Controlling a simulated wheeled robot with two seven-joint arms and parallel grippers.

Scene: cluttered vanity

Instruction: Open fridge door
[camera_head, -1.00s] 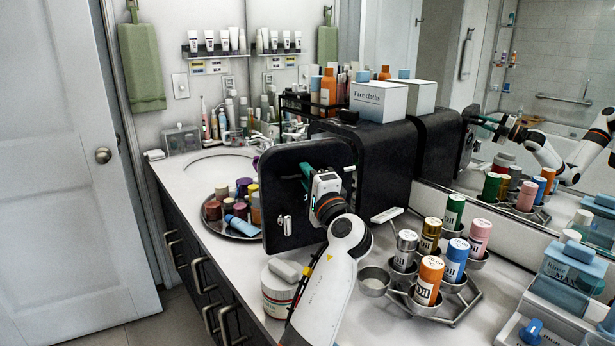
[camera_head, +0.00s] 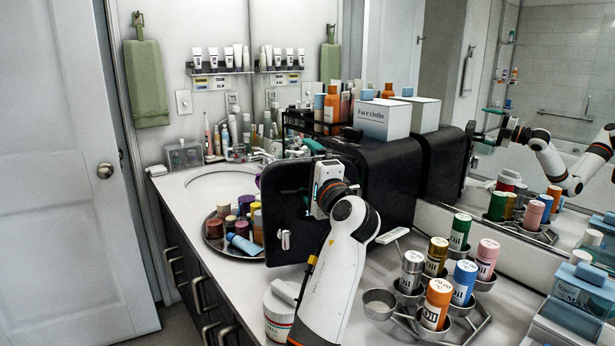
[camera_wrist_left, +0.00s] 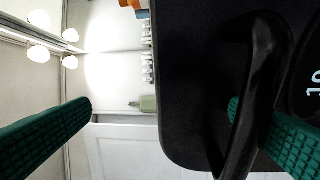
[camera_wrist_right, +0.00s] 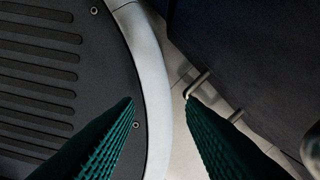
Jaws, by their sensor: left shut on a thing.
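The black fridge (camera_head: 392,165) stands on the counter against the mirror. Its dark door panel (camera_head: 290,205) juts out left of the body at an angle, seemingly partly open. My left gripper (camera_head: 318,168) is at the door's upper right, partly hidden by its wrist. In the left wrist view, the black handle (camera_wrist_left: 262,85) crosses in front of one green finger, which passes behind it; the other finger is beyond the door edge. This gripper (camera_wrist_left: 162,105) holds at the handle. My right gripper (camera_wrist_right: 160,100) is open and empty, low beside a dark cabinet.
A round tray (camera_head: 222,250) of small bottles sits left of the door. A white jar (camera_head: 278,312) stands by my left arm. An oil-bottle rack (camera_head: 420,318) is at the right. A face-cloths box (camera_head: 380,120) rests on the fridge.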

